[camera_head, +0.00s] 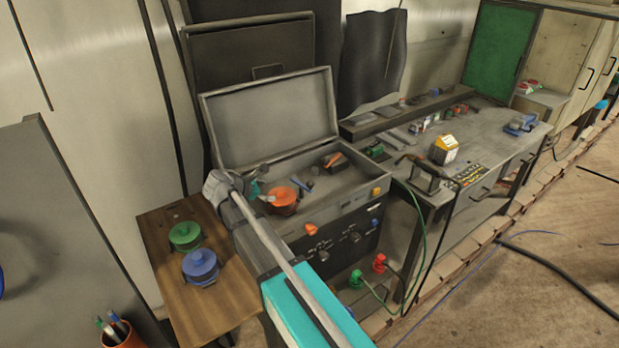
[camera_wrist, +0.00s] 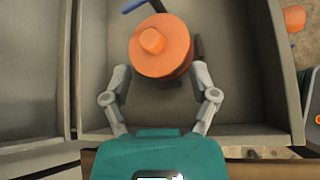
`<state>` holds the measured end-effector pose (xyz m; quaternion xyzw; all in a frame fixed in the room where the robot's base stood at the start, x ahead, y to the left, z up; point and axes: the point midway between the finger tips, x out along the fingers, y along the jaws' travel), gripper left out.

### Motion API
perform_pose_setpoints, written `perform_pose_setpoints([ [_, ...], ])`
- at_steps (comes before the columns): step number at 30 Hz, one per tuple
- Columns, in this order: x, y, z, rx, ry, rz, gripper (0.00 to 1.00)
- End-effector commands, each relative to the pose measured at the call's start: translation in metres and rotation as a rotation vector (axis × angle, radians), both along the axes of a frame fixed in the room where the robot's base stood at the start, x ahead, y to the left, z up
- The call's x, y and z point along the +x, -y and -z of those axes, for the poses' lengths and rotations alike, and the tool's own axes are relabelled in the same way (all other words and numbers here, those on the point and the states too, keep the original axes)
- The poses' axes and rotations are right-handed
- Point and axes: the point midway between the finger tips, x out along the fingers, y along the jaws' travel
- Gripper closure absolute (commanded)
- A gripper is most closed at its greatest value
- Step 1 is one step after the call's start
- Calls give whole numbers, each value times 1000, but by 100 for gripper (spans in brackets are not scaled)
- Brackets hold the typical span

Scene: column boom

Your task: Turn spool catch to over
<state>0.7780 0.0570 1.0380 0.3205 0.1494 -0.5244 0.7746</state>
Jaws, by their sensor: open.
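An orange spool (camera_head: 283,196) with a raised knob on top sits in the open grey case (camera_head: 330,112). In the wrist view the orange spool (camera_wrist: 172,62) is at upper middle, its lighter orange knob (camera_wrist: 152,41) facing the camera. No part is labelled as the spool catch, so I cannot tell whether this knob is it. My gripper (camera_wrist: 160,72) is open, its two fingers spread to the left and right of the spool's near side. I see no clear contact. In the head view my gripper (camera_head: 258,192) is partly hidden by my arm.
A green spool (camera_head: 185,235) and a blue spool (camera_head: 201,266) stand on the wooden side table (camera_head: 165,300). The case walls and raised lid surround the orange spool. Dark tools (camera_head: 335,161) lie at the case's right. A cluttered workbench (camera_head: 490,130) stands further right.

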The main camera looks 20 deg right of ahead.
Motion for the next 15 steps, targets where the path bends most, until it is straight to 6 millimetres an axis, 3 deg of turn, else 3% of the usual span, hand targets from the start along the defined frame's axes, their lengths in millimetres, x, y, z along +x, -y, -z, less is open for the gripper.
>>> perform_pose_setpoints([
  [1, 3, 7, -8, 49, 35, 56, 24],
  [15, 14, 54, -25, 495, 401, 667, 24],
])
